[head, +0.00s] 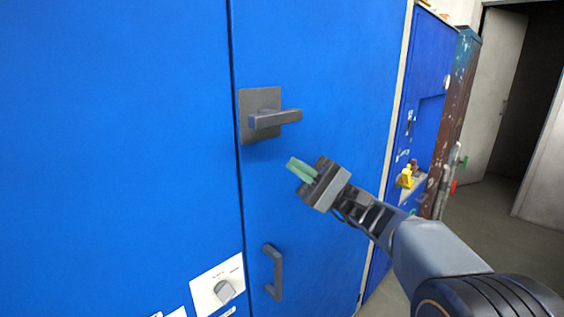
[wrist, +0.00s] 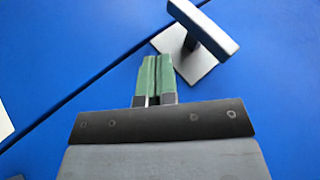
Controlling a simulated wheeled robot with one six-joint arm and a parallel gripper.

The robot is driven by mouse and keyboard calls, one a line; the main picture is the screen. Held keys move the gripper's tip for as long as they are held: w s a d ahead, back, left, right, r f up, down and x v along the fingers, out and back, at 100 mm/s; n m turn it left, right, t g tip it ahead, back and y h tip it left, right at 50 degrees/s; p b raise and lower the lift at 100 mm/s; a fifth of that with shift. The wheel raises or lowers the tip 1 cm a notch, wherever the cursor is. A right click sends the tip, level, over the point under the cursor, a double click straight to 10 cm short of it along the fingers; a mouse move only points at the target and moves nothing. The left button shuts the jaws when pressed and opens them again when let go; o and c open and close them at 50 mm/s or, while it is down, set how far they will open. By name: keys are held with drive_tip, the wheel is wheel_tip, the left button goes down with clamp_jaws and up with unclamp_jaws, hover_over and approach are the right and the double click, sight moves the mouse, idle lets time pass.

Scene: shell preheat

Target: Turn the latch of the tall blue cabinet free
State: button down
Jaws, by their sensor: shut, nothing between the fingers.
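The tall blue cabinet (head: 330,45) fills most of the head view. Its latch (head: 277,118) is a grey lever on a square grey plate (head: 260,98), and the lever lies about level, pointing right. In the wrist view the latch (wrist: 205,30) is at the upper right, beyond the fingertips. My gripper (head: 290,163) is just below and slightly right of the latch in the head view, apart from it. Its green fingers (wrist: 157,75) are shut together with nothing between them.
A grey vertical pull handle (head: 277,272) sits lower on the same door. A white panel with a grey knob (head: 225,290) is to its left. At the right are a blue unit with a yellow item (head: 405,177) and an open doorway (head: 515,100).

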drive_tip(key=b+v, duration=0.5)
drive_tip(key=shift+w+d+r, duration=0.25)
drive_tip(key=shift+d+r, duration=0.05)
drive_tip(key=shift+d, duration=0.05)
drive_tip(key=shift+w, duration=0.1)
